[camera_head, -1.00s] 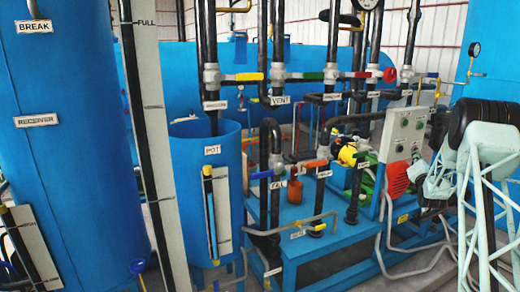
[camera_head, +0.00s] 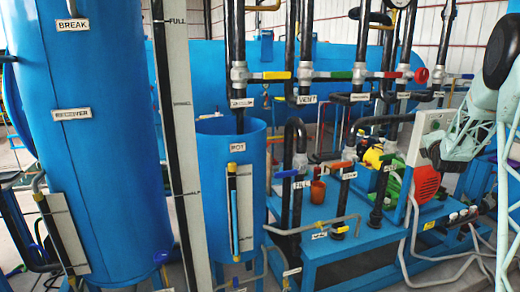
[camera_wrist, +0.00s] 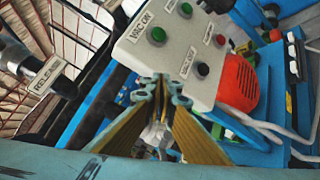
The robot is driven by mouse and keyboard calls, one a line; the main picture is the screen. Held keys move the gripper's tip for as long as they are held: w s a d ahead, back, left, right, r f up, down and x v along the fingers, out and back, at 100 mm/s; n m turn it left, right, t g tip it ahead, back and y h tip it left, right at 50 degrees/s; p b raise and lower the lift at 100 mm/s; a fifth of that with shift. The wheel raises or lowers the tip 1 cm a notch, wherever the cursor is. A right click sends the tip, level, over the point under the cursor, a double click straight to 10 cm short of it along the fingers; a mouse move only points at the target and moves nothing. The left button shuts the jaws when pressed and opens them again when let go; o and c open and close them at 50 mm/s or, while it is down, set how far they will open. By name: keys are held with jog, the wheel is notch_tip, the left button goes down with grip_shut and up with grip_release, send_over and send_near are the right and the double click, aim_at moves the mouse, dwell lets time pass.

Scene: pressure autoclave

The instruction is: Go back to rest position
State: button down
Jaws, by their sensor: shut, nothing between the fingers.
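My gripper (camera_wrist: 162,82) shows in the wrist view, its two yellowish-brown fingers meeting at the tips with nothing held. The tips appear in front of the lower left part of a pale control panel (camera_wrist: 208,38); I cannot tell the gap. The panel has green and red buttons and labels reading VAC ON and VAC OFF. In the head view my pale green arm stands at the right edge. It partly covers the control panel (camera_head: 432,122), and my fingertips cannot be made out there.
A red round motor cover (camera_head: 427,183) is near my arm, and shows in the wrist view (camera_wrist: 239,82). Pipes with coloured valve handles and a blue pot (camera_head: 212,165) stand left of it. A pipe labelled RELEASE (camera_wrist: 45,72) is left of my fingers.

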jog(key=s+a+r+m+g+y, duration=0.1)
jog(key=s+a+r+m+g, duration=0.2)
jog(key=s+a, duration=0.7)
jog(key=s+a+r+m+y, duration=0.2)
jog(key=s+a+r+m, duration=0.15)
jog(key=s+a, duration=0.65)
jog(key=s+a+r+m+g+y, duration=0.1)
jog(key=s+a+r+m+g, duration=0.15)
jog(key=s+a+r, duration=0.7)
jog(key=s+a+f+m+g+y, duration=0.1)
jog(key=s+a, duration=0.6)
jog(key=s, duration=0.9)
jog(key=s+a+f+m+g+y, duration=0.1)
jog(key=s+a+f+m+g, duration=0.2)
jog(key=s, duration=1.3)
jog(key=s+a+f+m+g, duration=0.2)
jog(key=s+a+f+m, duration=0.3)
jog(key=s+a+f, duration=0.4)
jog(key=s+a, duration=0.4)
jog(key=s, duration=0.3)
jog(key=shift+f+m+y+p, duration=0.3)
jog(key=shift+m+y, duration=0.1)
